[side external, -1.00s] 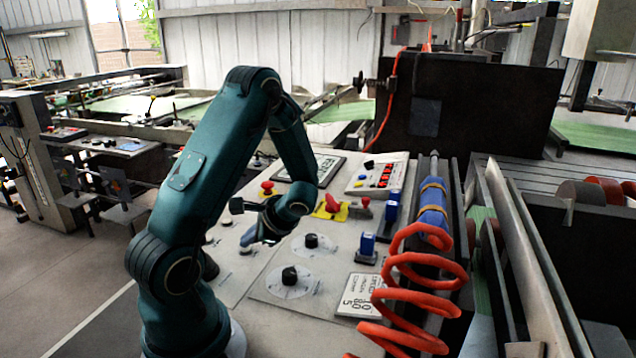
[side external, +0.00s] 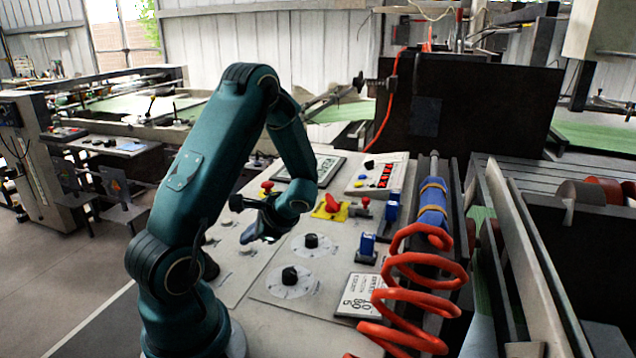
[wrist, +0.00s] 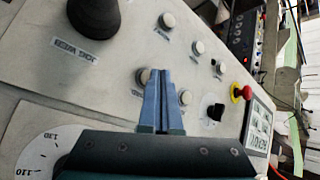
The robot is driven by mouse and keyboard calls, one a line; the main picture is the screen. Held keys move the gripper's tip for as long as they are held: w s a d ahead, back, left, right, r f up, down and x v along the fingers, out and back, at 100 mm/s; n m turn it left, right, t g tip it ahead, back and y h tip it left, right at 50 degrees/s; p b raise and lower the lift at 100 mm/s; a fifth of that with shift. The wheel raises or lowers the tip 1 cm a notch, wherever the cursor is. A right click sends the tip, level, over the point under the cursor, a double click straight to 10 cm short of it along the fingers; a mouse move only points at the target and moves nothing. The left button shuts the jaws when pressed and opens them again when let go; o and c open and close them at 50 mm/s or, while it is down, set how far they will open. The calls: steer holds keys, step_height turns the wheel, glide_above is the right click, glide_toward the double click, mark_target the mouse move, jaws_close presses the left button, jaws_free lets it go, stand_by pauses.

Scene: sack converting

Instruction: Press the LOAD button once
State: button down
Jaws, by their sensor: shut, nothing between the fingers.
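My gripper (wrist: 160,100) is shut and empty, its two blue fingers together and reaching over a light grey control panel (wrist: 110,90). Pale round push buttons are set in the panel in the wrist view. One button (wrist: 143,76) is just left of the fingertips, and another (wrist: 185,97) is just right of them. Two more, an upper button (wrist: 167,20) and a middle one (wrist: 198,47), lie beyond. Their small labels are too blurred to read, so I cannot tell which is LOAD. In the side view my gripper (side external: 250,232) hangs low over the panel; contact is unclear.
A black joystick boot (wrist: 93,15), a black knob (wrist: 215,112) and a red emergency button (wrist: 241,92) stand up from the panel. Dial knobs (side external: 290,275), a blue switch (side external: 367,246) and a coiled orange hose (side external: 420,275) lie to the right.

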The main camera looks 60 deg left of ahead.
steer(key=shift+r, duration=0.35)
steer(key=shift+r, duration=2.5)
steer(key=w+d+r+t, duration=0.45)
steer(key=d+r, duration=0.25)
steer(key=d, duration=0.2)
steer(key=s+d+n+t+h, duration=0.1)
steer(key=d+h, duration=0.3)
steer(key=d, duration=0.5)
steer(key=s+d+r+n+t+h, duration=0.1)
steer(key=d+t+h, duration=0.3)
steer(key=d, duration=0.5)
steer(key=shift+s+d+r+n, duration=0.2)
steer(key=shift+s+n, duration=0.15)
steer(key=shift+n, duration=0.45)
